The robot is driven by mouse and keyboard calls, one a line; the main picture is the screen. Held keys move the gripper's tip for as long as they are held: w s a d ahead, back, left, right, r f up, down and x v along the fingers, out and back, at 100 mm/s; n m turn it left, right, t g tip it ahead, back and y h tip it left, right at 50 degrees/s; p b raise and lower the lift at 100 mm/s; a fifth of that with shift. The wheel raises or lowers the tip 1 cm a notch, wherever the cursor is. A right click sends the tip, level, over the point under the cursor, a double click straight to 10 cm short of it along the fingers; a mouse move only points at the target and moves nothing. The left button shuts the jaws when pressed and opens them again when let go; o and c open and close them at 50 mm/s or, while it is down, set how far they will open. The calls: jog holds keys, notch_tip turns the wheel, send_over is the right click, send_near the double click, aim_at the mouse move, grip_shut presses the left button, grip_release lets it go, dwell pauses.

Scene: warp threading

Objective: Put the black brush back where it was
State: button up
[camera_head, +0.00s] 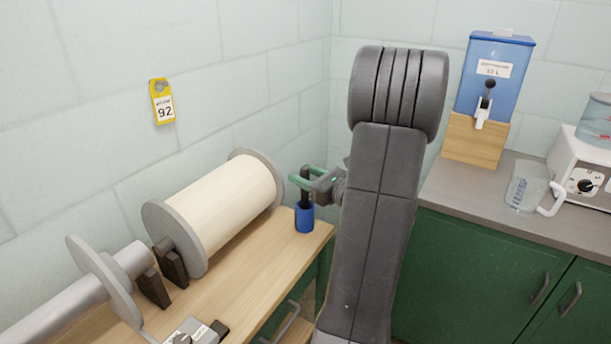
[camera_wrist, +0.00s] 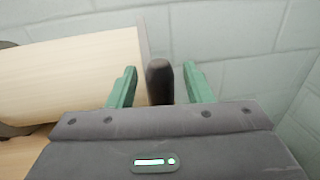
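The black brush (camera_head: 304,198) stands upright with its lower end inside a small blue cup (camera_head: 304,219) at the right end of the wooden bench. Its dark handle (camera_wrist: 159,84) shows between my two green fingers in the wrist view. My gripper (camera_head: 302,178) is at the upper part of the handle. In the wrist view my gripper (camera_wrist: 160,84) is open, with a gap on each side of the handle. The lower end of the brush is hidden in the cup.
A large cream roll (camera_head: 222,207) with grey flanges lies on the bench (camera_head: 262,277) left of the cup. At the right, a grey counter (camera_head: 457,190) over green cabinets holds a blue dispenser (camera_head: 490,85), a clear jug (camera_head: 525,187) and a white appliance (camera_head: 580,180).

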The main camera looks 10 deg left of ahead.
jog(key=shift+r, duration=0.25)
jog(key=v, duration=1.2)
jog(key=shift+f, duration=0.25)
